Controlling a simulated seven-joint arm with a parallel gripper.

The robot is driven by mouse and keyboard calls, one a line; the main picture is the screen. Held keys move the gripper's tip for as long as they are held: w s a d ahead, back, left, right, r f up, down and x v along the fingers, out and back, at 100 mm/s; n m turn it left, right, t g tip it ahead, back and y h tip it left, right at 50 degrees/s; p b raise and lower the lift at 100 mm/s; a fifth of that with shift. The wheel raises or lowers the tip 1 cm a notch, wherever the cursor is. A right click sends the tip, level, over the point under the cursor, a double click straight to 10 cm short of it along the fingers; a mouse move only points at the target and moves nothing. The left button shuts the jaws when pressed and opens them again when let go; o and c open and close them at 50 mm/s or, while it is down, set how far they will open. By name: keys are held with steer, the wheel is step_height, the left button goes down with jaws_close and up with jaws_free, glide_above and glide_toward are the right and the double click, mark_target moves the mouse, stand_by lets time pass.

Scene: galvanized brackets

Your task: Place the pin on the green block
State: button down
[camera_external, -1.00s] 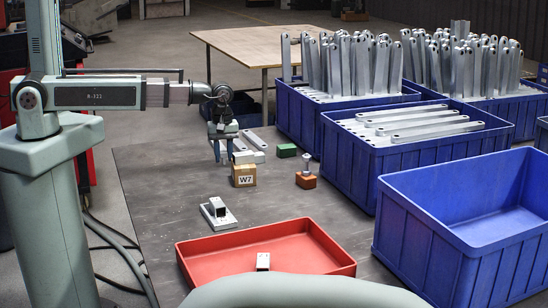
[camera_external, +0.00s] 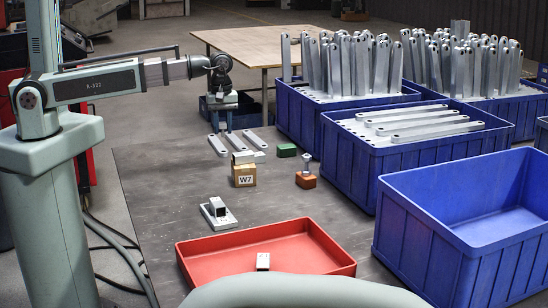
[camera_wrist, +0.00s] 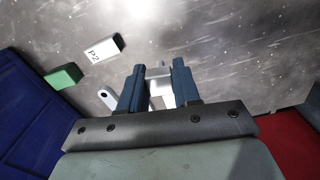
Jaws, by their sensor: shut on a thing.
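My gripper (camera_external: 225,130) is raised above the far left of the dark table, its blue fingers pointing down. In the wrist view my gripper (camera_wrist: 158,82) is shut on a pale grey piece (camera_wrist: 158,73) with a narrow stub, which looks like the pin; the fingers partly hide it. The green block (camera_external: 287,150) lies on the table to the right of my gripper, near the blue crates, with a bare top. It also shows at the left of the wrist view (camera_wrist: 63,77). Another upright metal pin-like piece (camera_external: 306,163) stands on an orange-brown block (camera_external: 306,181).
Several flat brackets (camera_external: 218,146) lie below my gripper. A W7 box (camera_external: 244,176), a plate with an upright block (camera_external: 218,214) and a red tray (camera_external: 265,245) are nearer. Blue crates (camera_external: 385,170) line the right side. A P2 block (camera_wrist: 103,48) shows in the wrist view.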

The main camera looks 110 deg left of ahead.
step_height(320, 180, up, 4)
steer(key=n, duration=0.1)
glide_above(286, 147)
steer(key=shift+n, duration=0.4)
steer(key=shift+s+a+f, duration=0.1)
steer(key=shift+f, duration=2.4)
steer(key=shift+s+a+f, duration=0.1)
steer(key=shift+f, duration=2.35)
steer(key=shift+f, duration=0.15)
steer(key=c, duration=0.8)
jaws_free()
step_height(286, 147, up, 12)
steer(key=shift+r, duration=0.2)
